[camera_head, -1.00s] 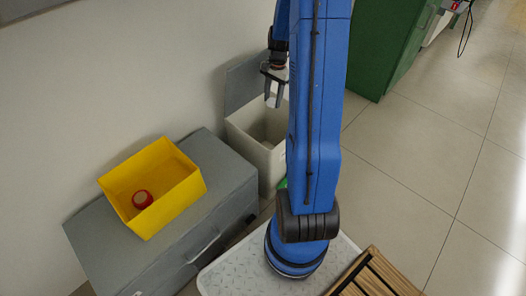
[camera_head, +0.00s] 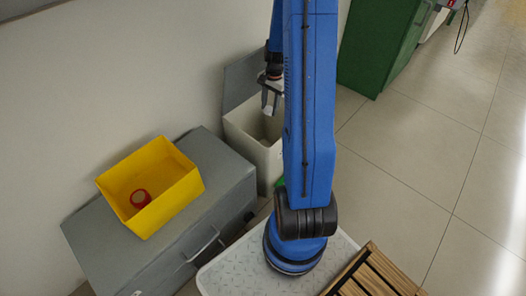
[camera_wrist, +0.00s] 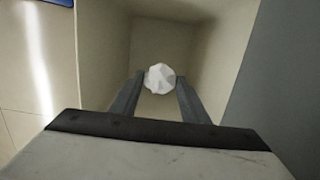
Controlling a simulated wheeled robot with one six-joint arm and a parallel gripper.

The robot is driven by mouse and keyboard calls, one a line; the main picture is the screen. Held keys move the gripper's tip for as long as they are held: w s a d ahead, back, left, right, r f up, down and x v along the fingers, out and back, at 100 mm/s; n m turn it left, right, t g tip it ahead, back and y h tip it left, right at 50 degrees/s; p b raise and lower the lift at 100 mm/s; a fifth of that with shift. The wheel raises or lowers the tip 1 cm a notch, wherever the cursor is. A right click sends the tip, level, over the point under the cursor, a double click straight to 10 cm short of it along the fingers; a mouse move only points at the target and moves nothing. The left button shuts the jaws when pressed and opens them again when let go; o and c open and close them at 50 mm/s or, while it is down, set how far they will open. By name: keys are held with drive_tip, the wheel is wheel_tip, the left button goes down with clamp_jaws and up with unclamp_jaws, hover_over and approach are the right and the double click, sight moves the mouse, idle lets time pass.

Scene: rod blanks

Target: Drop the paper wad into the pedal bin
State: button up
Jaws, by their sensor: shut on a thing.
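The paper wad (camera_wrist: 160,77) is a small white crumpled ball. My gripper (camera_wrist: 161,85) is shut on it, with the wad between the fingertips in the wrist view. In the head view my gripper (camera_head: 269,105) points down over the mouth of the pedal bin. The pedal bin (camera_head: 260,163) is a cream box with its grey lid (camera_head: 243,82) standing open at the back. In the wrist view the bin's inner walls (camera_wrist: 190,42) surround the wad. My arm hides the bin's right side in the head view.
A grey case (camera_head: 92,240) stands left of the bin. A yellow open box (camera_head: 150,218) on it holds a red round item (camera_head: 140,198). A green cabinet (camera_head: 375,45) stands at the back. Wooden slats (camera_head: 375,275) lie at the lower right. The tiled floor to the right is clear.

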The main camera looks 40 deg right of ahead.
drive_tip(key=o, duration=1.1)
drive_tip(key=shift+r, duration=0.1)
